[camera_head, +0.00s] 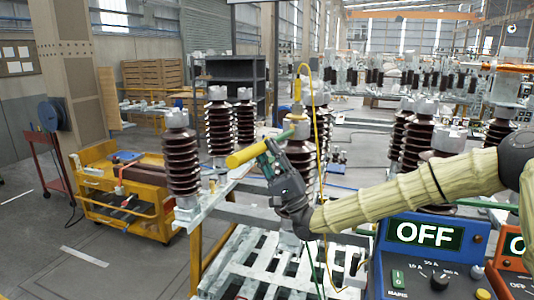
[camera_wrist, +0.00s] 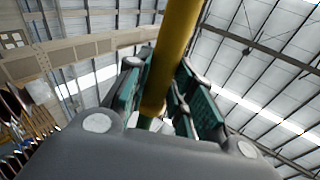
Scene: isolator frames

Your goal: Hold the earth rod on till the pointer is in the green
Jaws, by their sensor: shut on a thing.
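The earth rod (camera_head: 245,155) is a thick yellow bar in the head view, with a thinner green part (camera_head: 281,136) on its right. It is tilted, its green part higher and reaching towards the metal top of a brown insulator (camera_head: 302,152). I cannot tell whether its tip touches metal. My gripper (camera_head: 269,161) is shut around the rod near the yellow part's right end. In the wrist view, the yellow rod (camera_wrist: 178,45) runs up from between the green finger pads (camera_wrist: 160,103). I see no pointer or green band in either view.
A blue box (camera_head: 430,248) with a lit OFF display stands at lower right, beside an orange box (camera_head: 510,265). A yellow cable (camera_head: 316,105) hangs by the insulator. More brown insulators (camera_head: 181,165) stand left. A yellow cart (camera_head: 125,190) stands on the floor, which is partly clear.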

